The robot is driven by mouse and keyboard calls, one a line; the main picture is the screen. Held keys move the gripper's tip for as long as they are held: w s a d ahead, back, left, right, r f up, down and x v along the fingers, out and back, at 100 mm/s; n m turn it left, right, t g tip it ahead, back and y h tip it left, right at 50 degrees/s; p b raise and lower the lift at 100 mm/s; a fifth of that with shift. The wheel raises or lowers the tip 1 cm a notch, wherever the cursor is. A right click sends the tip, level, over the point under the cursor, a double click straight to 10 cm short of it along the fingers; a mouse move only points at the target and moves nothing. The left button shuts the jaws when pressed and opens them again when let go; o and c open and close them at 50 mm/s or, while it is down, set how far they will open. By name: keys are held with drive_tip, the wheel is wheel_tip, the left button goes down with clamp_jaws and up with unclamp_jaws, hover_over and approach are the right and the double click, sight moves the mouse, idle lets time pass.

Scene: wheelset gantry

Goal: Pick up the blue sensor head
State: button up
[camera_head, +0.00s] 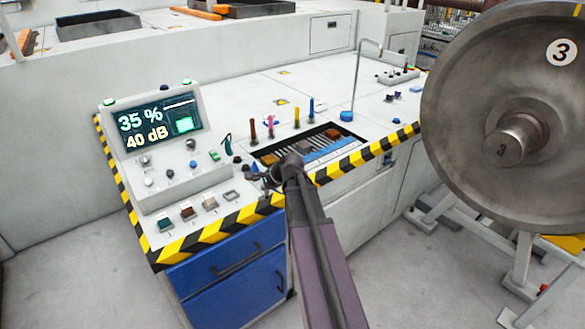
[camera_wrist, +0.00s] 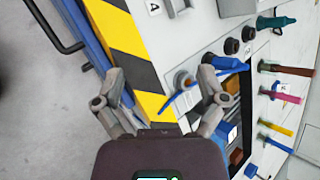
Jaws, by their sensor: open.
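A small blue piece, which looks like the blue sensor head (camera_head: 255,167), shows on the console top just left of my gripper (camera_head: 272,178) in the head view. In the wrist view a blue piece (camera_wrist: 226,63) lies beside the right finger, with a thin blue strip running down and left from it. The finger partly covers this area, so I cannot tell its full shape. My gripper (camera_wrist: 163,92) is open, its fingers spread over the striped console edge, with nothing held between them.
A tray (camera_head: 335,150) with blue and brown blocks lies right beside my gripper. Coloured upright tools (camera_head: 269,127) stand behind it. A control panel with a screen (camera_head: 153,122) is at left. A large wheel (camera_head: 510,110) stands at right. Open floor lies in front.

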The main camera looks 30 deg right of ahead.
drive_tip(key=w+d+m+t+b, duration=0.1)
drive_tip(key=d+m, duration=0.1)
drive_tip(key=d, duration=0.1)
drive_tip(key=d+m+t+b, duration=0.1)
drive_tip(key=d+m, duration=0.1)
drive_tip(key=d, duration=0.2)
drive_tip(key=w+d+f+m+b, duration=0.1)
drive_tip(key=d+m, duration=0.1)
drive_tip(key=d, duration=0.1)
drive_tip(key=shift+w+d+m+t+h, duration=0.25)
drive_tip(key=shift+w+m+t+h, duration=0.05)
drive_tip(key=shift+w+t, duration=0.1)
drive_tip(key=d+m+t+b, duration=0.1)
drive_tip(key=d+m, duration=0.1)
drive_tip(key=d, duration=0.2)
drive_tip(key=d+m+t+h+b, duration=0.1)
drive_tip(key=d+m, duration=0.2)
drive_tip(key=d, duration=0.1)
drive_tip(key=d+m+t+h+b, duration=0.1)
drive_tip(key=d+m, duration=0.2)
drive_tip(key=d, duration=0.1)
drive_tip(key=shift+s+d+r, duration=0.1)
drive_tip(key=shift+d+r, duration=0.1)
drive_tip(key=shift+d, duration=0.1)
drive_tip(key=shift+d+r+m, duration=0.1)
drive_tip(key=shift+d+m, duration=0.3)
drive_tip(key=shift+d, duration=0.05)
drive_tip(key=shift+b+x, duration=1.7)
drive_tip(key=shift+x, duration=2.55)
drive_tip(key=shift+d, duration=0.1)
